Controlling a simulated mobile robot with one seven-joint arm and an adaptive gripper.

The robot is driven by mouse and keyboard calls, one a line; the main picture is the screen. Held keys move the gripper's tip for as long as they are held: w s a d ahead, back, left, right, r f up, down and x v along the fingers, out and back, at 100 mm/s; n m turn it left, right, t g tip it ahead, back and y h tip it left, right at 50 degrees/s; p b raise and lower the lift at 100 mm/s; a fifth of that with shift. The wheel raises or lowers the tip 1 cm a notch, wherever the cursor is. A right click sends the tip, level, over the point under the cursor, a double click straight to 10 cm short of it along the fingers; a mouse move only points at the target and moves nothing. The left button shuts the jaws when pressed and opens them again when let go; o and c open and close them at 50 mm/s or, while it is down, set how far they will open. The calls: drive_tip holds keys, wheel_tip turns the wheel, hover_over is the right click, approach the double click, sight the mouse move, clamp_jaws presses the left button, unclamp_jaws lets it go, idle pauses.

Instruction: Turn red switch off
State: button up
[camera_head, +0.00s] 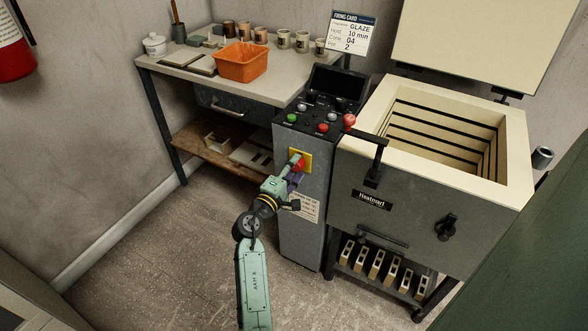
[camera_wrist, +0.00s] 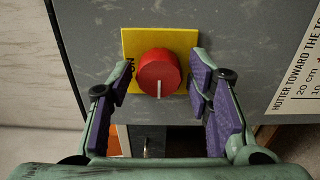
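The red switch (camera_wrist: 158,72) is a round knob on a yellow plate (camera_wrist: 186,40) on the front of a grey control pedestal. A white mark on the knob points down in the wrist view, and the letters "ON" show at the plate's left side. The red switch also shows in the head view (camera_head: 299,164), partly behind my gripper (camera_head: 292,173). In the wrist view my gripper (camera_wrist: 164,85) is open. Its purple-padded fingers stand on either side of the knob, with a gap visible on the left; contact on the right I cannot tell.
The pedestal (camera_head: 299,240) carries several coloured buttons on top. An open kiln (camera_head: 400,215) stands to its right. A workbench (camera_head: 172,62) with an orange bin (camera_head: 241,68) and several cups stands behind left. Floor (camera_head: 190,260) left of my arm is clear.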

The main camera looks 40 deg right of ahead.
drive_tip(key=shift+o, duration=0.5)
drive_tip(key=v, duration=1.2)
